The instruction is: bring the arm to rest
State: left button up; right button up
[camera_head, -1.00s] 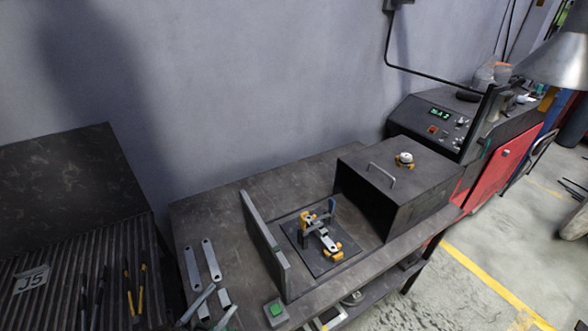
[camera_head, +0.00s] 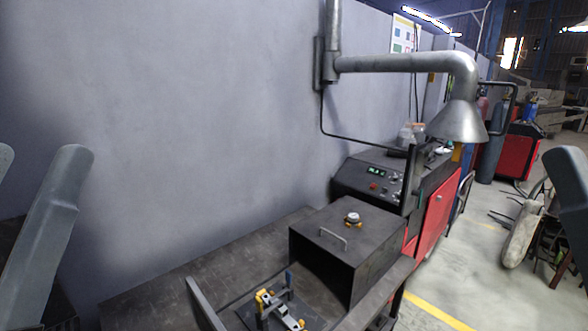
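Grey arm links of mine show at the left edge and at the right edge of the head view. Neither gripper is in the picture. A clamp fixture (camera_head: 279,308) with yellow parts sits on the bench at the bottom of the view, partly cut off by the lower edge. A dark open-fronted box (camera_head: 329,268) with a handle and a small round gauge (camera_head: 353,217) on top stands on the bench behind it.
The dark workbench (camera_head: 187,277) runs along the grey wall. A control console (camera_head: 371,187) and red cabinet (camera_head: 434,212) stand beyond the box, under a metal extraction hood (camera_head: 457,121).

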notch_tip(320, 180, up, 22)
jog(key=p, duration=1.9)
jog(key=shift+p, duration=0.35)
